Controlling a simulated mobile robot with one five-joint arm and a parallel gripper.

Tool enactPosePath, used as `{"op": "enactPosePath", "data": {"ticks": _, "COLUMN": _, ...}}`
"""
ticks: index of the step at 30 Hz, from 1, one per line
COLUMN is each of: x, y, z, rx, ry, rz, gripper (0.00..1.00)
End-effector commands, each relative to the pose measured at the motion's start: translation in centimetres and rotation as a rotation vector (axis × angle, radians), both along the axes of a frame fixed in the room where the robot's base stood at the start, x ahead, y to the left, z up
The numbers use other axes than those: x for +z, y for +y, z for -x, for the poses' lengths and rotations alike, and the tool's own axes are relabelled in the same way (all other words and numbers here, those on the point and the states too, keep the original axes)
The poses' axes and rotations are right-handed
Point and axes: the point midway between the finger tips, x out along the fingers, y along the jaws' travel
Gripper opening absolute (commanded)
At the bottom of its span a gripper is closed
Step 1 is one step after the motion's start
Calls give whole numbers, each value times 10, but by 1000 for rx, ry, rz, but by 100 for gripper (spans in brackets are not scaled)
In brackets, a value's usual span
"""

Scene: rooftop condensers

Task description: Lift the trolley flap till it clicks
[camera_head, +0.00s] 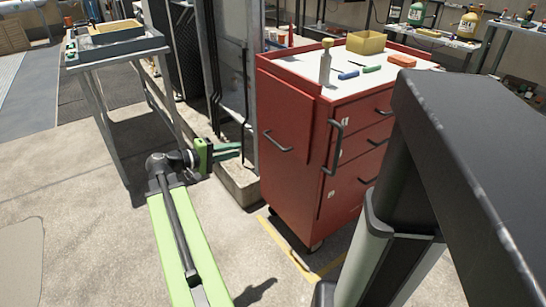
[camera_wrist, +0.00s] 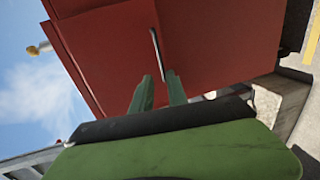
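The red trolley (camera_head: 338,184) stands right of my gripper in the head view. Its flap (camera_head: 287,108) is a red panel hanging down flat against the trolley's left side. A dark bar handle (camera_head: 278,143) sits low on the flap. My gripper (camera_head: 240,150) is left of the handle at about its height, apparently apart from it. In the wrist view my gripper (camera_wrist: 160,90) has two green fingers with a gap between them and nothing held. The flap (camera_wrist: 108,50) and its handle (camera_wrist: 158,52) show just beyond the fingertips, the handle roughly in line with the gap.
The trolley top (camera_head: 350,72) holds a bottle (camera_head: 325,64), a yellow bin (camera_head: 366,43), small tools and an orange block (camera_head: 402,60). A grey side table (camera_head: 117,46) with a tray stands left. A metal frame on a concrete kerb (camera_head: 238,184) is behind my gripper. Floor is clear in front.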

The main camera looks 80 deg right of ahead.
Motion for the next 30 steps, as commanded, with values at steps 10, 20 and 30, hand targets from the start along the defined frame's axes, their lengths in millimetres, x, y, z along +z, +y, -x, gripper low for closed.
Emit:
{"op": "enactPosePath", "data": {"ticks": 10, "x": -9, "y": -29, "z": 31, "rx": -2, "ry": 0, "rz": -1, "gripper": 19}}
{"op": "enactPosePath", "data": {"ticks": 20, "x": -26, "y": -84, "z": 90, "rx": -1, "ry": -2, "rz": -1, "gripper": 19}}
{"op": "enactPosePath", "data": {"ticks": 30, "x": -33, "y": -114, "z": 122, "rx": 5, "ry": -3, "rz": 0, "gripper": 19}}
